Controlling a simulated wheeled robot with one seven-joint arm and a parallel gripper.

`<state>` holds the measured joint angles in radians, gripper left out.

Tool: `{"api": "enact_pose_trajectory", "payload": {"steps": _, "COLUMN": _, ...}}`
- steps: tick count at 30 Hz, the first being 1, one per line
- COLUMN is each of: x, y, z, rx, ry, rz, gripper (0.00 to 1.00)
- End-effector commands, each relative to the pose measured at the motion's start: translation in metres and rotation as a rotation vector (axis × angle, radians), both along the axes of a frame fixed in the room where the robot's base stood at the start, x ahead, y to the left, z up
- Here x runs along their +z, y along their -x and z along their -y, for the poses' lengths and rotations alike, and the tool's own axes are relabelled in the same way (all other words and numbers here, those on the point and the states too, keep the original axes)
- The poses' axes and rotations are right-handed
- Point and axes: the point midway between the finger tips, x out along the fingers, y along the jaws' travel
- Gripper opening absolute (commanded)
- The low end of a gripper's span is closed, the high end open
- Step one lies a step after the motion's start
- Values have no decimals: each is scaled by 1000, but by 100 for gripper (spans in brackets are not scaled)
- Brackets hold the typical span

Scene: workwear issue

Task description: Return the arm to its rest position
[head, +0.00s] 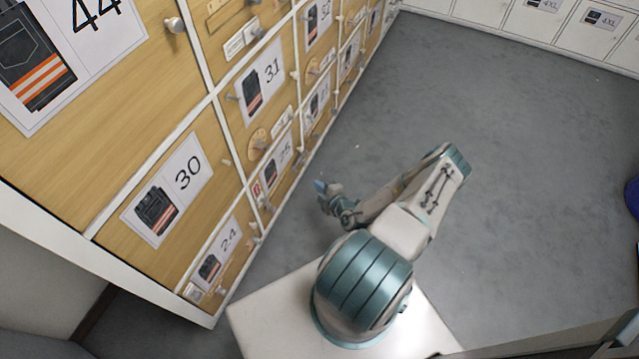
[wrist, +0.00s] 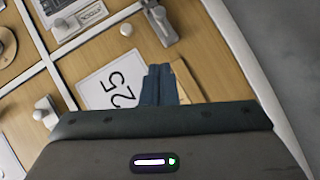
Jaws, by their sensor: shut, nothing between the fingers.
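My arm is bent above the white base in the head view, with its elbow out over the floor to the right. My gripper (head: 321,187) points toward the cabinet wall, near the lower locker doors. In the wrist view my gripper (wrist: 160,72) has its blue fingers together, with nothing between them. They show in front of a wooden locker door labelled 25 (wrist: 112,88). Whether the fingertips touch that door cannot be told from these views.
A wall of wooden locker doors with knobs and numbered picture labels, such as door 30 (head: 215,150), runs along the left. White lockers (head: 484,12) line the back. The grey floor (head: 520,140) is clear between them. A dark blue object (head: 632,197) shows at the right edge.

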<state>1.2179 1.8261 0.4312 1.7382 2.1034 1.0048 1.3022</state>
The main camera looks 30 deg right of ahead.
Motion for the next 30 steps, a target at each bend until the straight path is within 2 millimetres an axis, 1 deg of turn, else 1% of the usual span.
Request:
{"api": "enact_pose_trajectory", "payload": {"steps": 6, "x": 0, "y": -1, "z": -5, "rx": 10, "ry": -1, "rz": -1, "gripper": 0}}
{"api": "enact_pose_trajectory", "payload": {"steps": 16, "x": 0, "y": -1, "z": -4, "rx": 9, "ry": 0, "rz": 0, "gripper": 0}}
{"api": "enact_pose_trajectory", "payload": {"steps": 19, "x": 10, "y": -4, "z": -4, "rx": 33, "ry": 23, "rz": 9, "gripper": 0}}
{"api": "enact_pose_trajectory", "payload": {"steps": 20, "x": 16, "y": -6, "z": -4, "rx": 51, "ry": 40, "rz": 16, "gripper": 0}}
{"api": "enact_pose_trajectory", "payload": {"steps": 23, "x": 49, "y": -15, "z": -6, "rx": 155, "ry": 133, "rz": 53, "gripper": 0}}
{"api": "enact_pose_trajectory", "payload": {"steps": 24, "x": 67, "y": -20, "z": -8, "rx": 214, "ry": 185, "rz": 76, "gripper": 0}}
{"api": "enact_pose_trajectory", "payload": {"steps": 26, "x": 97, "y": -27, "z": -15, "rx": 312, "ry": 271, "rz": 114, "gripper": 0}}
{"api": "enact_pose_trajectory", "payload": {"steps": 27, "x": 117, "y": -31, "z": -20, "rx": 381, "ry": 331, "rz": 141, "gripper": 0}}
{"api": "enact_pose_trajectory", "payload": {"steps": 29, "x": 146, "y": -36, "z": -28, "rx": 483, "ry": 421, "rz": 184, "gripper": 0}}
{"api": "enact_pose_trajectory", "payload": {"steps": 30, "x": 165, "y": -39, "z": -35, "rx": 550, "ry": 478, "rz": 214, "gripper": 0}}
